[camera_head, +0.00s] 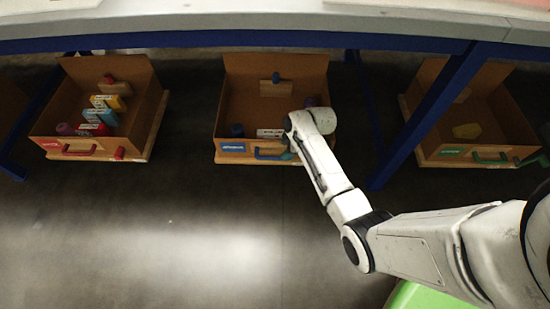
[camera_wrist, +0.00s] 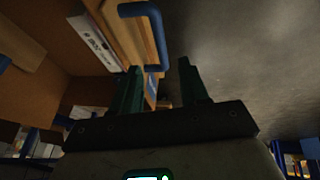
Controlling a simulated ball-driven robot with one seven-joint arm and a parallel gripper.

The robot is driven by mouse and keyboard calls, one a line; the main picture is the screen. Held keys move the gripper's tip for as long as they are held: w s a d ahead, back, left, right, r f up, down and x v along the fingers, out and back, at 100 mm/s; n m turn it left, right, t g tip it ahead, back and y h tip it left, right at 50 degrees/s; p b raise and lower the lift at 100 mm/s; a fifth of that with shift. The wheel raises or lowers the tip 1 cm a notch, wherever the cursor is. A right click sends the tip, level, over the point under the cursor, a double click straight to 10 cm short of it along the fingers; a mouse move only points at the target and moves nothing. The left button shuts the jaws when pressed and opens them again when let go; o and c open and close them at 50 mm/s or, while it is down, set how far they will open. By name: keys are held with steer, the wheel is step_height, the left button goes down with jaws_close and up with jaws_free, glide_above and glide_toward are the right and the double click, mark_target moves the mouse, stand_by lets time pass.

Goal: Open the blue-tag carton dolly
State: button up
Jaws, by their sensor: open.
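The blue-tag carton dolly (camera_head: 225,118) is the middle open cardboard carton under the table in the head view. Its front wall bears a blue tag (camera_head: 232,147) and a blue handle (camera_head: 265,155). My arm reaches over the carton's front right corner, hiding part of it. In the wrist view, my gripper (camera_wrist: 160,68) is open with two dark green fingers. The blue handle (camera_wrist: 157,38) lies just beyond the fingertips, roughly in line with the gap between them. The fingers are not closed on it; whether one touches it I cannot tell.
A red-tag carton (camera_head: 150,118) stands to the left and a green-tag carton (camera_head: 515,115) to the right. Blue table legs (camera_head: 425,115) stand between the middle and right cartons. The grey floor (camera_head: 170,220) in front is clear.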

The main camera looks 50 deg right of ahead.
mark_target(276, 157)
steer(key=b+x, duration=0.4)
steer(key=x, duration=0.4)
steer(key=shift+f, duration=0.1)
steer(key=shift+c, duration=0.2)
jaws_close()
